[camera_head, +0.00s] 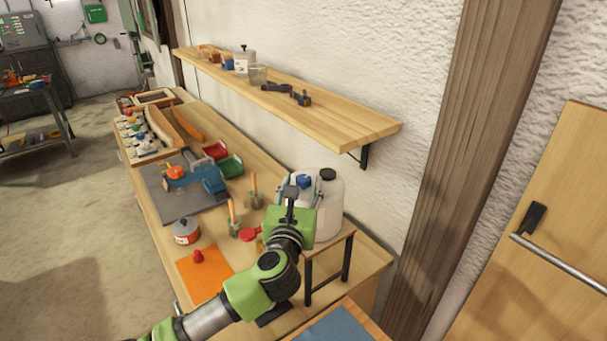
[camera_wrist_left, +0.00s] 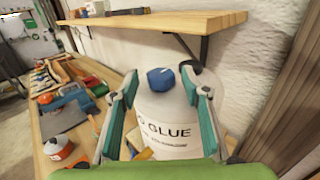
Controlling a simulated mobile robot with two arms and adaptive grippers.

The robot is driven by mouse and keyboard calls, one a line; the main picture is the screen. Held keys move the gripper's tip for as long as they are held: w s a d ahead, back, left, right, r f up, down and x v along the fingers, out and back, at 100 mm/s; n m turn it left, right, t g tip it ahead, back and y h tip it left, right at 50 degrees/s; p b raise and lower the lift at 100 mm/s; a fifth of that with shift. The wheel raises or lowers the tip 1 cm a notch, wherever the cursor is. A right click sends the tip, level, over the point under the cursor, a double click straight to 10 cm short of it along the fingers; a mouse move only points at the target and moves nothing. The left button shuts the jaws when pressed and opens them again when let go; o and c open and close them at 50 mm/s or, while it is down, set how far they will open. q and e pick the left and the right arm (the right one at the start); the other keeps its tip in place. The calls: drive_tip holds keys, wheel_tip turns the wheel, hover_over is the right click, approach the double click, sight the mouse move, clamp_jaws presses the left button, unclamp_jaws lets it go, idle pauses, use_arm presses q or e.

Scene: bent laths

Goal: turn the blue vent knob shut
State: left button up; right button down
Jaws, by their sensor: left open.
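The blue vent knob (camera_head: 304,181) sits on top of a white glue container (camera_head: 329,212), beside its dark cap (camera_head: 328,174). In the left wrist view the knob (camera_wrist_left: 160,79) is upright in the middle, above the word GLUE on the container (camera_wrist_left: 168,120). My left gripper (camera_head: 300,187) is in front of the container. In the wrist view its two fingers (camera_wrist_left: 159,78) are open, one on each side of the knob, with gaps between. I cannot tell how far the fingertips are from the knob in depth. My right gripper is not in view.
The container stands on a small wooden stand (camera_head: 347,231) with dark legs. A wooden shelf (camera_head: 340,120) hangs on the wall behind. Glue brushes (camera_head: 254,190), an orange mat (camera_head: 205,272), a pot (camera_head: 186,232) and a blue clamp (camera_head: 196,175) occupy the bench to the left.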

use_arm(q)
drive_tip(key=shift+w+d+r, duration=0.1)
drive_tip(key=shift+w+r, duration=0.05)
drive_tip(key=shift+w, duration=0.6)
drive_tip(key=shift+w+d, duration=0.15)
drive_tip(key=shift+w, duration=0.2)
drive_tip(key=c, duration=1.2)
drive_tip(key=shift+o, duration=0.2)
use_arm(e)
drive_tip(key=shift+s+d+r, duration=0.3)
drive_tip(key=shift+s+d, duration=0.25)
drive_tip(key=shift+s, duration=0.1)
